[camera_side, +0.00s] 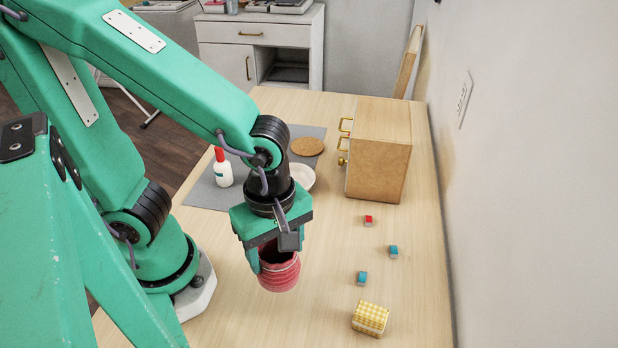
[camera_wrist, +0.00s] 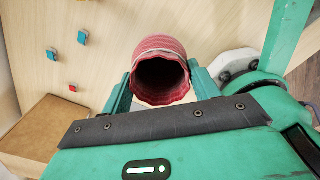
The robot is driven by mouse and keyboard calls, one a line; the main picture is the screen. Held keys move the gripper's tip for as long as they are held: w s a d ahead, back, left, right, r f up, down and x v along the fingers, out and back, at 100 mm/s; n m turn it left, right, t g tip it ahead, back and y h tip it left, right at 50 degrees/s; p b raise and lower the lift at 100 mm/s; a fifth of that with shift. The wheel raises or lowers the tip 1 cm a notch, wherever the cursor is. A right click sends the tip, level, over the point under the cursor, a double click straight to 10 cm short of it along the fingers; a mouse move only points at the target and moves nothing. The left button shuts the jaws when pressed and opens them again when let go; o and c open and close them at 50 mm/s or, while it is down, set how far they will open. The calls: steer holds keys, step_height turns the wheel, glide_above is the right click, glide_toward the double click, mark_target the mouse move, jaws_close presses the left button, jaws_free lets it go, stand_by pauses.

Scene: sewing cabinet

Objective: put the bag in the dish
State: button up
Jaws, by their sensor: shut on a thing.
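The bag (camera_side: 279,274) is red and ribbed, with a wavy open mouth and a pale band near the rim. My gripper (camera_side: 268,262) points down and is shut on it, with a finger on either side. In the wrist view the bag (camera_wrist: 160,50) sits between the fingers with its dark mouth facing the camera. I cannot tell for sure whether its base is clear of the table. The dish (camera_side: 302,177) is white and round, behind my gripper in the side view and partly hidden by my wrist. The dish does not show in the wrist view.
A white bottle with a red cap (camera_side: 222,170) and a cork coaster (camera_side: 307,146) are on a grey mat (camera_side: 205,190). A wooden drawer box (camera_side: 380,160) stands right of the dish. Small red and blue blocks (camera_side: 368,220) and a yellow checked block (camera_side: 370,318) lie at right.

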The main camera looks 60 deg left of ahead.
mark_target(269, 284)
steer(key=shift+s+d+r, duration=0.6)
steer(key=shift+s, duration=0.2)
steer(key=shift+s+d+r, duration=0.6)
steer(key=shift+s, duration=0.2)
steer(key=shift+w, duration=0.1)
steer(key=shift+w+a+r+n, duration=0.15)
steer(key=shift+w+n, duration=0.1)
steer(key=shift+w, duration=0.2)
steer(key=shift+w+a+n, duration=0.1)
steer(key=shift+w+n, duration=0.15)
steer(key=shift+w, duration=0.15)
steer(key=w+a+n, duration=1.2)
steer(key=w+a, duration=0.3)
steer(key=w, duration=0.2)
steer(key=shift+w+a+r, duration=0.15)
steer(key=shift+a+r, duration=0.25)
steer(key=shift+r, duration=0.05)
steer(key=shift+w+a, duration=0.2)
steer(key=shift+a, duration=0.35)
steer(key=shift+n, duration=0.3)
steer(key=shift+a, duration=0.1)
